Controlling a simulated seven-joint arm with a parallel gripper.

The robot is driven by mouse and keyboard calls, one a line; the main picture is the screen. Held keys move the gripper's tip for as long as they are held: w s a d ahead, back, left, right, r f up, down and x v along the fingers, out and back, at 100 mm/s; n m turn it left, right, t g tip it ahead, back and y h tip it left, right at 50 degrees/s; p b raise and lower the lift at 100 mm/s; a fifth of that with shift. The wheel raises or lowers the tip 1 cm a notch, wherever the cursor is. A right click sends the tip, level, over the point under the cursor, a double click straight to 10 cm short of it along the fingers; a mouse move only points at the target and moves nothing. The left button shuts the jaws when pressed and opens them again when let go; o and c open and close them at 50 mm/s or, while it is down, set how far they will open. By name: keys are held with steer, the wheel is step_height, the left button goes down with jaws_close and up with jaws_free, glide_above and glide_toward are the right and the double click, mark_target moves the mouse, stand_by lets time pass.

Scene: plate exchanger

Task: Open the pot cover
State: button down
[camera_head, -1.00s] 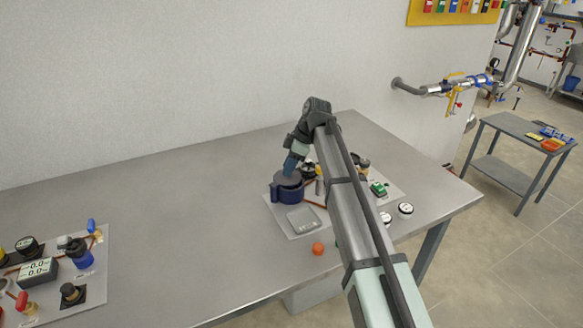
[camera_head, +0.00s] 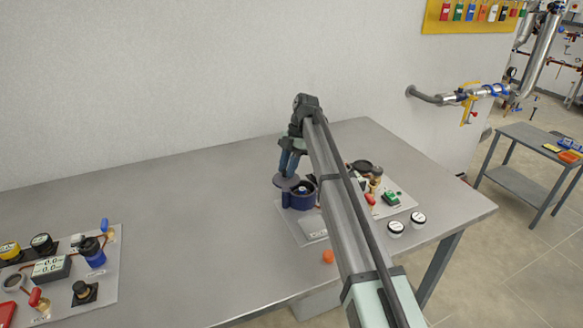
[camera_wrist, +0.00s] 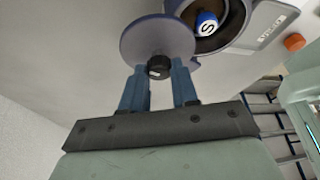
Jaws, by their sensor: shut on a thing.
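The dark blue pot (camera_head: 303,200) stands on the board on the table. Its opening is partly uncovered, and a blue-and-white piece marked S (camera_wrist: 206,24) shows inside it in the wrist view. The pot cover (camera_head: 286,183) is a round grey disc with a black knob (camera_wrist: 159,68). My gripper (camera_head: 289,172) is shut on this knob, with one blue finger on each side. The cover is held to the left of the pot's opening, near its rim. I cannot tell whether the cover touches the rim.
The table left of the pot is clear up to another fitted board (camera_head: 108,262).

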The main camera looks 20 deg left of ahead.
steer(key=shift+a+n, duration=0.25)
steer(key=shift+n, duration=0.25)
steer(key=shift+s+h, duration=0.1)
steer(key=shift+h, duration=0.2)
steer(key=c, duration=0.9)
jaws_free()
steer(key=shift+o, duration=0.2)
steer(key=shift+r, duration=0.1)
steer(key=shift+r, duration=0.2)
steer(key=w+d, duration=0.4)
steer(key=w, duration=0.7)
steer(key=shift+w+r, duration=0.2)
steer(key=shift+w, duration=0.2)
steer(key=shift+c, duration=0.5)
